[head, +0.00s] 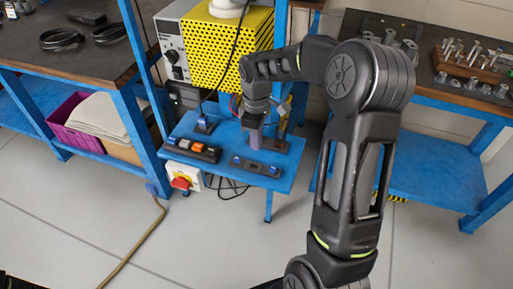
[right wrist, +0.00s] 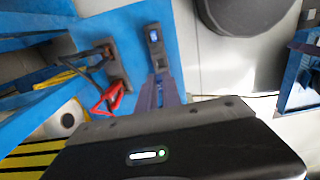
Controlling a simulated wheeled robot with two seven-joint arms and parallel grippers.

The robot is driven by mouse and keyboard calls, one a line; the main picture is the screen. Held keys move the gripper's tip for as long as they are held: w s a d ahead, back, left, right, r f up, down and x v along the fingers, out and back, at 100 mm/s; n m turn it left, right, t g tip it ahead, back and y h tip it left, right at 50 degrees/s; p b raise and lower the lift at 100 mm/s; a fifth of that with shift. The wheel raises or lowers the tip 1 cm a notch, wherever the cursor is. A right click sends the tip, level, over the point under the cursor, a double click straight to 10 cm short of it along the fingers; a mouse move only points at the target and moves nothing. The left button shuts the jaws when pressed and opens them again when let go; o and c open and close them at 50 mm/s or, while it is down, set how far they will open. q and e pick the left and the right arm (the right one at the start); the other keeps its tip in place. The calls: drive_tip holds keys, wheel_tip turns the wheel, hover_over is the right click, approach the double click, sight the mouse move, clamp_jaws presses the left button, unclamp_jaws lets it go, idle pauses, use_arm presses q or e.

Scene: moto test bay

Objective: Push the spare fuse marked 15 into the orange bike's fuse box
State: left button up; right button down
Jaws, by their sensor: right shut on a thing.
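My right gripper (head: 256,145) points down over the small blue shelf. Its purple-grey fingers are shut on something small. The fingers hide it, so I cannot tell its shape or read a number on it. In the right wrist view the fingers (right wrist: 158,92) line up with a dark block with blue parts (right wrist: 155,45). The same dark block (head: 256,167) lies at the shelf's front in the head view, just below the fingertips. A longer dark block with orange and pale pieces (head: 192,149) lies left of it. No 15 mark is legible, and I cannot tell which block is the fuse box.
A dark block with a red lead (right wrist: 118,68) stands beside the fingers. A yellow perforated box (head: 228,45) and a grey instrument (head: 172,45) stand behind the blue shelf (head: 222,170). A red switch (head: 181,183) hangs at its front left. Benches flank it.

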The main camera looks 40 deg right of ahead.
drive_tip(key=shift+r, duration=0.1)
idle(0.6)
drive_tip(key=w+a+r+m+p, duration=0.2)
drive_tip(key=a+r+m+p, duration=0.1)
drive_tip(key=a+r, duration=0.3)
drive_tip(key=w+a+r+m+p, duration=0.2)
drive_tip(key=a+r+m+p, duration=0.2)
drive_tip(key=a, duration=0.7)
drive_tip(key=shift+w+a+r+p, duration=0.3)
drive_tip(key=shift+w+r+p, duration=0.05)
drive_tip(key=shift+r+p, duration=0.55)
